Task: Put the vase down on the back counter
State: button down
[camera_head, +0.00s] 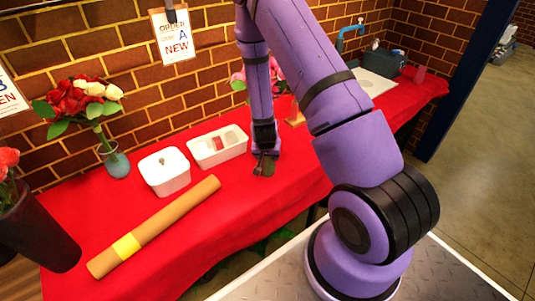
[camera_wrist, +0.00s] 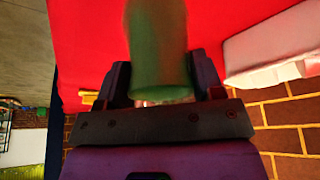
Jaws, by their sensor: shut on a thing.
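My gripper (camera_head: 264,152) is low over the red-covered back counter (camera_head: 225,222), right of the white containers. In the wrist view, my gripper (camera_wrist: 163,92) has its dark fingers on either side of a rounded green vase (camera_wrist: 158,50) and is shut on it. In the head view only a small dark olive part of the vase (camera_head: 265,168) shows below the fingers; the rest is hidden. I cannot tell whether it touches the counter.
A lidded white box (camera_head: 166,173) and a white divided tray (camera_head: 218,147) stand left of my gripper. A brown roll (camera_head: 155,226) lies in front. Red and white roses (camera_head: 80,100) stand in a grey-green vase (camera_head: 117,163). Red cloth in front of my gripper is clear.

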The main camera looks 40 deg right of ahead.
jog(key=shift+c, duration=1.2)
grip_release()
jog(key=shift+f, duration=0.1)
jog(key=s+a+r+n+y, duration=0.15)
jog(key=a+r, duration=0.25)
jog(key=r, duration=0.7)
jog(key=s+a+r+n+t+y, duration=0.1)
jog(key=s+a+r, duration=0.2)
jog(key=r, duration=0.8)
jog(key=s+a+r+n+y, duration=0.1)
jog(key=s+a+r, duration=0.25)
jog(key=r, duration=0.75)
jog(key=s+a+r+n, duration=0.2)
jog(key=s+r+n, duration=0.3)
jog(key=s+r, duration=1)
jog(key=s, duration=0.3)
jog(key=shift+s+a+r+t, duration=0.15)
jog(key=shift+s+a+t, duration=0.15)
jog(key=shift+t, duration=0.1)
